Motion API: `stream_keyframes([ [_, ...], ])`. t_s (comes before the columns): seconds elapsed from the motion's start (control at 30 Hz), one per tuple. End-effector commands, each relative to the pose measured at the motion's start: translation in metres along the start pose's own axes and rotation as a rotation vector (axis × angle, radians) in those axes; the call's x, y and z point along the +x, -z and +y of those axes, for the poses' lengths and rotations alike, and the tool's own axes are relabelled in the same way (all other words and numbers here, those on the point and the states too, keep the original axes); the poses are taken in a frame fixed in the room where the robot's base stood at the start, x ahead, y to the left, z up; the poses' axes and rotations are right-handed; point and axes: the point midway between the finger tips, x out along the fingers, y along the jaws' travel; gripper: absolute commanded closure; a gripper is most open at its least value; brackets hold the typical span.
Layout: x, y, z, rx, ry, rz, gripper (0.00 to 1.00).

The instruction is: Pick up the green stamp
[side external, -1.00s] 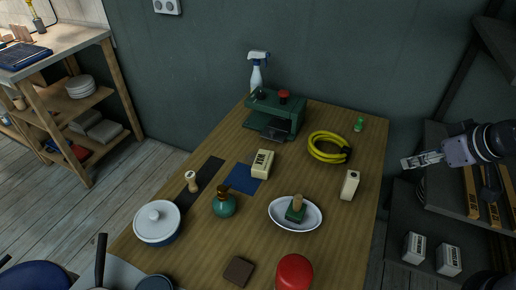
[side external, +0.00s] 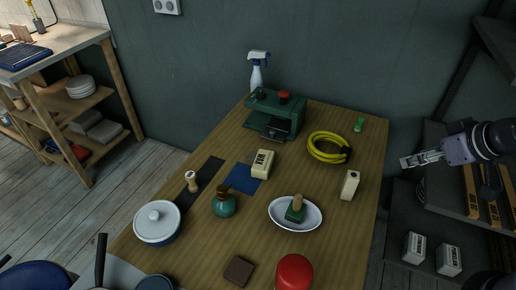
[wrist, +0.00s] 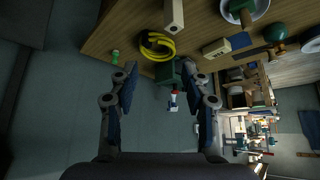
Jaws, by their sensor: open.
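A green stamp with a wooden knob handle (side external: 296,210) sits upright in a white oval dish (side external: 274,214) on the wooden table. It also shows at the top edge of the wrist view (wrist: 240,6), partly cut off. A small bright green object (side external: 358,124) stands near the table's back right corner; it is too small to identify. My gripper (side external: 422,160) is beyond the table's right edge, apart from the stamp and empty. In the wrist view its two fingers (wrist: 160,75) are spread wide with nothing between them.
A yellow coiled hose (side external: 328,147) and a cream block (side external: 349,185) lie between my gripper and the dish. A green press (side external: 275,114) and a spray bottle (side external: 257,75) stand at the back.

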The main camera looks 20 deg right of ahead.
Motion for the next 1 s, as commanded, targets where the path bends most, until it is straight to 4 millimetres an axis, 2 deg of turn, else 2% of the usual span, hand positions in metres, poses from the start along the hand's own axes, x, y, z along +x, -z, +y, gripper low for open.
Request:
stream_keyframes([
  [0.17, 0.003, 0.03, 0.007, 0.024, -0.015, -0.014, 0.52],
  [0.27, 0.009, 0.056, 0.015, 0.047, -0.029, -0.028, 0.52],
  [0.47, 0.031, 0.105, 0.032, 0.093, -0.056, -0.055, 0.52],
  [0.77, 0.088, 0.165, 0.066, 0.161, -0.096, -0.097, 0.52],
  [1.0, 0.149, 0.197, 0.099, 0.219, -0.128, -0.129, 0.52],
])
